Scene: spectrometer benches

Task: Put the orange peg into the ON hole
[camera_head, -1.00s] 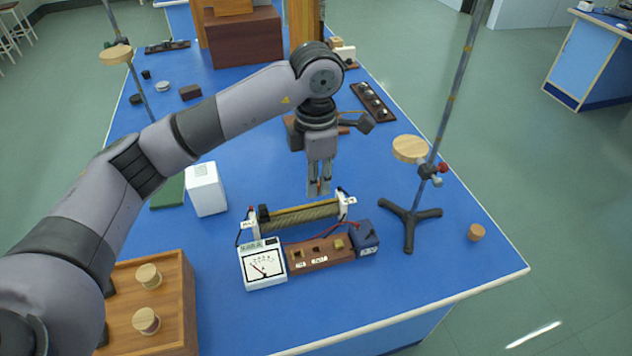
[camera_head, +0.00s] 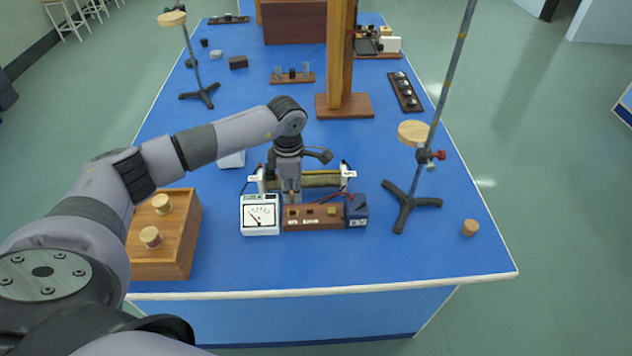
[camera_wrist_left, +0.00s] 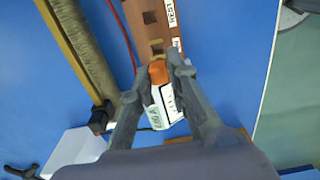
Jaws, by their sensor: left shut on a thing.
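My left gripper (camera_head: 291,197) points down at the left end of the wooden hole board (camera_head: 318,223), next to the white meter. In the left wrist view, its fingers (camera_wrist_left: 158,78) are shut on the orange peg (camera_wrist_left: 158,72), which shows between the tips. The peg is over or at the meter-side end of the board (camera_wrist_left: 139,30); I cannot tell whether it has entered a hole. Two dark square holes show farther along the board. One label reads like REST; the other labels are too small to read, so I cannot pick out ON.
The white meter (camera_head: 260,218) stands left of the board and a dark blue box (camera_head: 357,208) right of it. A wire-wound coil (camera_head: 322,180) lies just behind. A stand (camera_head: 408,205) is at the right. The table front is clear.

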